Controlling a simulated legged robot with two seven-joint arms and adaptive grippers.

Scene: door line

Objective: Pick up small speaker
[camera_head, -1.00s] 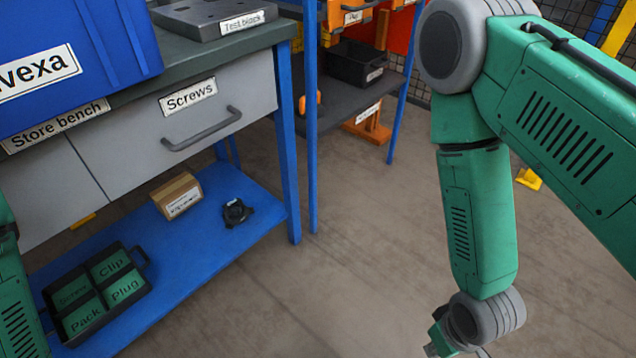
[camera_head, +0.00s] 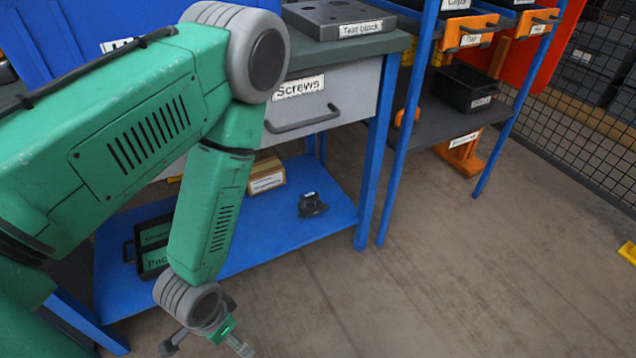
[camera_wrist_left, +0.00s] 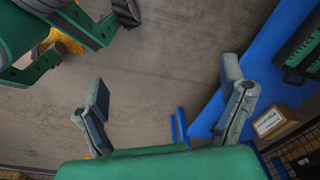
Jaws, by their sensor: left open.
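I see nothing that I can name for sure as the small speaker. A small black object (camera_head: 312,205) of unclear kind lies on the blue lower shelf (camera_head: 280,232) of the bench; it may be the speaker, but it is too small to tell. My left gripper (camera_head: 206,344) hangs low in front of the shelf, left of and nearer than that object. In the left wrist view its two fingers (camera_wrist_left: 165,85) are spread wide with nothing between them, over bare floor. My right gripper is not in view.
The Screws drawer (camera_head: 335,95) hangs above. A rack with a black bin (camera_head: 468,88) stands right.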

